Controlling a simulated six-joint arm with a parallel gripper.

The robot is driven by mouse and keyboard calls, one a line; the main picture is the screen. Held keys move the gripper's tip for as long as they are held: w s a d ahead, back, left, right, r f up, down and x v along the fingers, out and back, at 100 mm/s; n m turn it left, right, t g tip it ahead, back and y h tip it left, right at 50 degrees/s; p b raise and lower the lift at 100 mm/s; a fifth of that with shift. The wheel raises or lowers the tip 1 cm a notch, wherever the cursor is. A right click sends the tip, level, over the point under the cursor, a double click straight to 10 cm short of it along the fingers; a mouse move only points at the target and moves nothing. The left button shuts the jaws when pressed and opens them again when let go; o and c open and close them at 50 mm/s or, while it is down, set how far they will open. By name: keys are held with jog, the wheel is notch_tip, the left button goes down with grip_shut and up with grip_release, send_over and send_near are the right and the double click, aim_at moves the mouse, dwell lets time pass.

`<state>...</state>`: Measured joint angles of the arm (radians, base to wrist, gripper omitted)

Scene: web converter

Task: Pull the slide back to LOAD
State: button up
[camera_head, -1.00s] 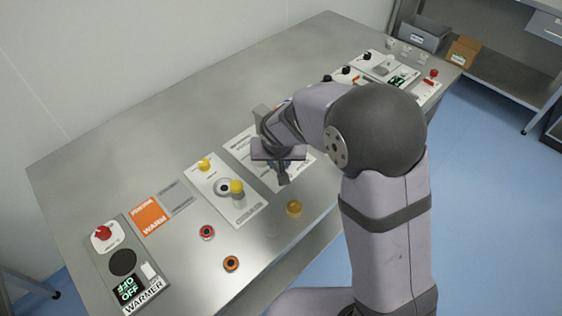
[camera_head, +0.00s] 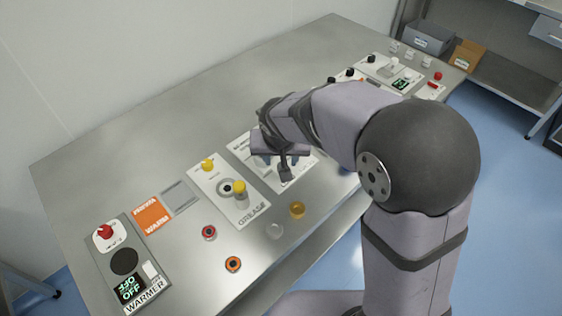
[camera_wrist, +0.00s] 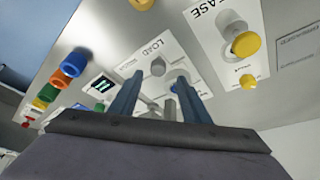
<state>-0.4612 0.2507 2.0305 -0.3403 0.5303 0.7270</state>
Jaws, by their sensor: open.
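The white plate (camera_wrist: 146,60) marked LOAD lies under my gripper in the wrist view. I cannot tell which part is the slide's handle.
The GREASE panel (camera_head: 247,208) with yellow knobs is beside the plate. A yellow cap (camera_head: 297,210), red ring (camera_head: 209,232) and orange ring (camera_head: 233,264) lie near the front edge. The warmer (camera_head: 122,262) stands at lower left. More panels (camera_head: 385,70) are beyond my arm.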

jog(key=shift+v, duration=0.9)
jog(key=s+d+f+n+g, duration=0.1)
jog(key=s+f+n, duration=0.1)
jog(key=s, duration=0.2)
jog(key=s+d+f+n+g, duration=0.1)
jog(key=s+d+f, duration=0.1)
jog(key=s, duration=0.3)
jog(key=s+d+f+n+g, duration=0.2)
jog(key=s, duration=0.2)
jog(key=shift+s+n+h, duration=0.25)
jog(key=shift+n+h, duration=0.05)
jog(key=s+d+r+m+p, duration=0.2)
jog(key=d, duration=0.3)
jog(key=s+d+r+m+p, duration=0.2)
jog(key=s+d+m, duration=0.1)
jog(key=d, duration=0.3)
jog(key=shift+s+r+m, duration=0.3)
jog(key=shift+r, duration=0.1)
